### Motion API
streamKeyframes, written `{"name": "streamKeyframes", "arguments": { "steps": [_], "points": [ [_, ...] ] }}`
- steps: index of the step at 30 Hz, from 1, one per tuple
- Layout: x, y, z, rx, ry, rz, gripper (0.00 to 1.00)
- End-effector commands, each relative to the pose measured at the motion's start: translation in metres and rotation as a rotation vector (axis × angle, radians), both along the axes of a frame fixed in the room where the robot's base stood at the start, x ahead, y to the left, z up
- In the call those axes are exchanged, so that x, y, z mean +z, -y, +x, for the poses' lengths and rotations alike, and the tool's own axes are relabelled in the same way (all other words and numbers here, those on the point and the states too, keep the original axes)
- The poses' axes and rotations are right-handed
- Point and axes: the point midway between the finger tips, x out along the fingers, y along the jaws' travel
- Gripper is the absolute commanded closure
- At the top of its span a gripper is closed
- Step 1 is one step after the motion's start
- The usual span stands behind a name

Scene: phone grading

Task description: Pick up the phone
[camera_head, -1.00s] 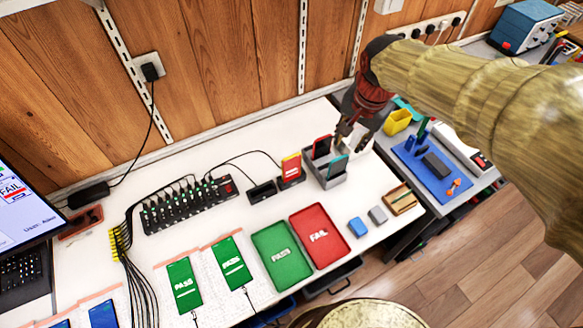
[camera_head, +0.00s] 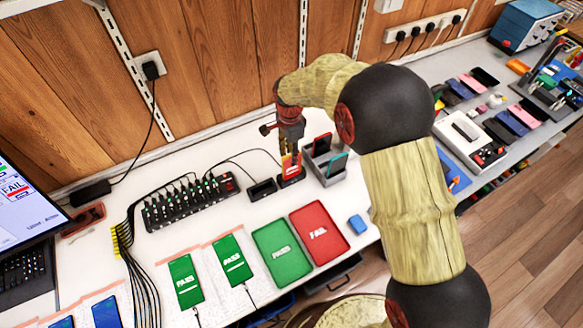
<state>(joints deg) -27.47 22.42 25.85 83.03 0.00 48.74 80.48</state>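A phone with a red and yellow face (camera_head: 291,168) stands upright in a small black dock (camera_head: 292,180) near the back of the white table. My gripper (camera_head: 291,153) points down right at the top of this phone and covers its upper part. The fingers are small and overlap the phone, so I cannot tell whether they are open or closed on it. Two phones with green PASS screens, one at left (camera_head: 185,281) and one beside it (camera_head: 232,261), lie flat at the front.
A grey holder (camera_head: 332,178) with upright items stands close right of the dock. An empty-looking black dock (camera_head: 263,190) is to its left. Green PASS (camera_head: 283,251) and red FAIL (camera_head: 319,233) trays lie in front. A blue block (camera_head: 357,225) sits right of them.

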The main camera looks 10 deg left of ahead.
Motion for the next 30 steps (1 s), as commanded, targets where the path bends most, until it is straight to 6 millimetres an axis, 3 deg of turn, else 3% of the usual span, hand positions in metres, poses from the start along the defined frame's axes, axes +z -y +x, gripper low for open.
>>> {"name": "streamKeyframes", "arguments": {
  "steps": [12,20,30],
  "points": [
    [-0.049,0.005,-0.003,0.000,-0.002,-0.001,0.70],
    [-0.051,0.005,-0.002,0.001,0.001,0.001,0.70],
    [-0.051,0.005,-0.003,0.001,0.001,0.001,0.89]
  ]
}}
